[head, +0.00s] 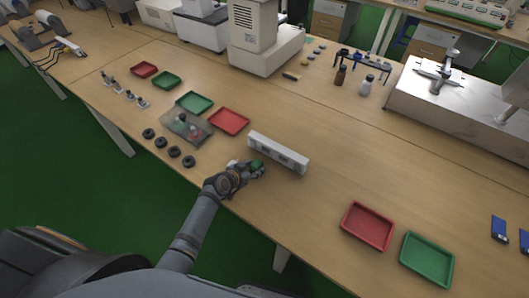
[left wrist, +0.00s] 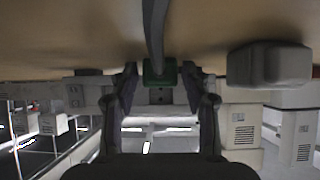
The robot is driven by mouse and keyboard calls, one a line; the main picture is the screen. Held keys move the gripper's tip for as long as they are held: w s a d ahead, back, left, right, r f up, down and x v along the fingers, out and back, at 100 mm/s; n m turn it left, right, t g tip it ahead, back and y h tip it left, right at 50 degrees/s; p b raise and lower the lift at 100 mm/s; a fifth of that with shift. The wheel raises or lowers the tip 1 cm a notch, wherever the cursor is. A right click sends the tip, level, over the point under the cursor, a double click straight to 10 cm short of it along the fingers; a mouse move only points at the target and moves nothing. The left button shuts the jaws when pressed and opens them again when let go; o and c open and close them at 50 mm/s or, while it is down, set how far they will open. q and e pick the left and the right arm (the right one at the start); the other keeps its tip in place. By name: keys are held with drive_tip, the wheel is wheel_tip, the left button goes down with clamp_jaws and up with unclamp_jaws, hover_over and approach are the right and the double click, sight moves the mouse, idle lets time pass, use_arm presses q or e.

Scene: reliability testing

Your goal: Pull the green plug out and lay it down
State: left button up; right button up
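The green plug (head: 257,163) is small and sits at the front side of a white power strip (head: 278,153), near the strip's left end. In the left wrist view the green plug (left wrist: 160,72) is between my fingertips, with a grey cable (left wrist: 155,28) running from it. My left gripper (head: 252,168) reaches around the plug. Its fingers (left wrist: 160,78) stand on either side, with a narrow gap seeming to show at each side. Whether the plug is still seated in the strip cannot be told. My right gripper is not in view.
A pale block (left wrist: 268,65) lies close beside the left gripper. Red (head: 367,226) and green (head: 427,259) trays stand at right. The table between is clear.

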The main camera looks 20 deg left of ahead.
use_arm(q)
drive_tip(key=shift+o, duration=0.5)
drive_tip(key=v, duration=1.1)
drive_tip(key=shift+s+a+r, duration=0.15)
drive_tip(key=shift+s+r, duration=0.2)
drive_tip(key=shift+s, duration=0.05)
